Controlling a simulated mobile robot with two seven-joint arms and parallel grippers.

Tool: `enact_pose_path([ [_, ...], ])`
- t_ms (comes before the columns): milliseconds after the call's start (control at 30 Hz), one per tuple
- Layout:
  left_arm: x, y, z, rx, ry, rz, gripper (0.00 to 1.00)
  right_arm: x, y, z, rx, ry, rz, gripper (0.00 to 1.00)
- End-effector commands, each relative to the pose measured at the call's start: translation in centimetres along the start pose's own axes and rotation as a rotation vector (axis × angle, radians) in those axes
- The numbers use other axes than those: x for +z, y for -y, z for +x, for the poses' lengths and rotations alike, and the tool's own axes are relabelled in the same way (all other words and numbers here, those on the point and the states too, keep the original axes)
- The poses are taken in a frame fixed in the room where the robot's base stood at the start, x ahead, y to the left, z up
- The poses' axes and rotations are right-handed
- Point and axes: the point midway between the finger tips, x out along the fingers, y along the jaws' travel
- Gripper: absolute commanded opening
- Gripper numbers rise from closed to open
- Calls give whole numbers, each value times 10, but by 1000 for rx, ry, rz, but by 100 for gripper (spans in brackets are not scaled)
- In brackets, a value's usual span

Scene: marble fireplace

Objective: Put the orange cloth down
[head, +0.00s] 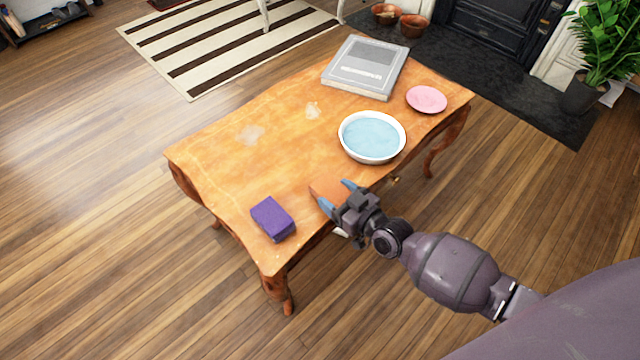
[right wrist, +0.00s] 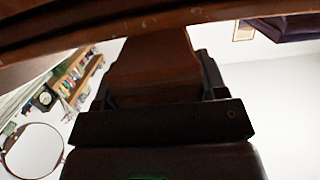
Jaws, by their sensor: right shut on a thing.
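The orange cloth (head: 328,190) is between the blue-tipped fingers of my right gripper (head: 336,197), at the near edge of the wooden table (head: 225,180). The gripper is shut on it. In the right wrist view the cloth (right wrist: 155,70) looks dark and brownish, running from the gripper up toward the table's edge. Whether the cloth touches the tabletop is hard to tell. My left gripper is not in view.
A purple block (head: 272,219) lies left of the gripper. A white bowl of blue water (head: 372,137), a pink plate (head: 427,99) and a grey book (head: 366,67) are to the right and back. Whitish stains (head: 250,134) mark the table's otherwise bare left half.

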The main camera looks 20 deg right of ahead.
Motion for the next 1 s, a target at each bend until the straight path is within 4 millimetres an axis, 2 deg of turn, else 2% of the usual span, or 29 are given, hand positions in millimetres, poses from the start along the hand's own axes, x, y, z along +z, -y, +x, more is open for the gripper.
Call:
enact_pose_path([
  [267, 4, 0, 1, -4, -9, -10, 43, -2, 0, 22, 1, 0, 2, 42],
  [433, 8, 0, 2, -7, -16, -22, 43, -4, 0, 45, 0, 1, 2, 42],
  [500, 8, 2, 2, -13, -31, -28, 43, 5, 0, 49, 0, 7, 1, 42],
  [700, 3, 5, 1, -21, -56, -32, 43, 4, 0, 53, 0, 1, 0, 42],
  [1000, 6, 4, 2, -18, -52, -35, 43, 8, 0, 53, 0, 2, 1, 42],
])
